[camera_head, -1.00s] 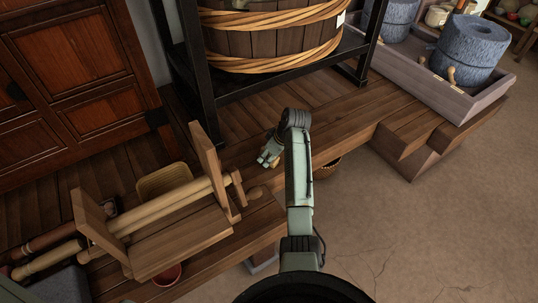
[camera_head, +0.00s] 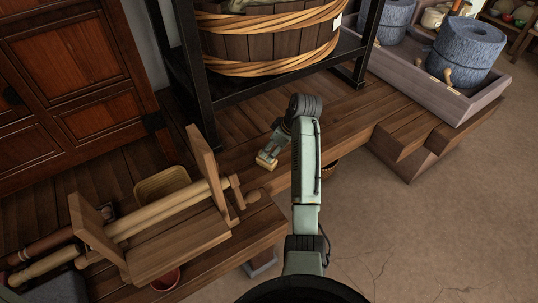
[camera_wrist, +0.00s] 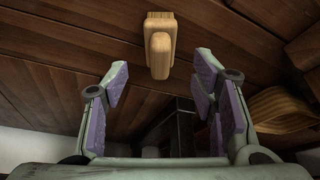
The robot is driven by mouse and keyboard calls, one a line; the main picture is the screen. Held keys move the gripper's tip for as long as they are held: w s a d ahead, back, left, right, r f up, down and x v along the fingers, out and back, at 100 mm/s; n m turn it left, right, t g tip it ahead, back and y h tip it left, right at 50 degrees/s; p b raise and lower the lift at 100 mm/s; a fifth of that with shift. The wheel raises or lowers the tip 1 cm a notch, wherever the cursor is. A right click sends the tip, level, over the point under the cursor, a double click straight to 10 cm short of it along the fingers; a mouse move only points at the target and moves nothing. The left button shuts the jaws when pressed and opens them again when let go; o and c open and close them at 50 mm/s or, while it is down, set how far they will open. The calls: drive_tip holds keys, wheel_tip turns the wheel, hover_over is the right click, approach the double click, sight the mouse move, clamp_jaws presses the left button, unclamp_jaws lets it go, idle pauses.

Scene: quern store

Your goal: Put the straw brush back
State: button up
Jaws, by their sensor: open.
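My gripper (camera_head: 268,156) is low over the dark plank bench, beside the wooden roller frame. In the wrist view my gripper (camera_wrist: 160,68) is open, its purple-padded fingers wide apart with nothing clamped between them. A small pale tan object (camera_wrist: 160,45), a block with a shorter rounded piece on it, lies on the planks just beyond the fingertips, roughly centred between them. Its tan edge (camera_head: 266,164) shows at the fingertips in the head view. I cannot tell for sure whether it is the straw brush; no bristles are distinct.
The roller frame (camera_head: 178,242) stands close left of my gripper, with a shallow tan basket (camera_head: 162,184) behind it. A black rack (camera_head: 262,92) holds a rope-bound tub (camera_head: 268,45). Stone querns (camera_head: 467,50) stand in a grey tray at right. The bench's front edge is near.

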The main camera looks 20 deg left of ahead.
drive_tip(key=shift+v, duration=2.2)
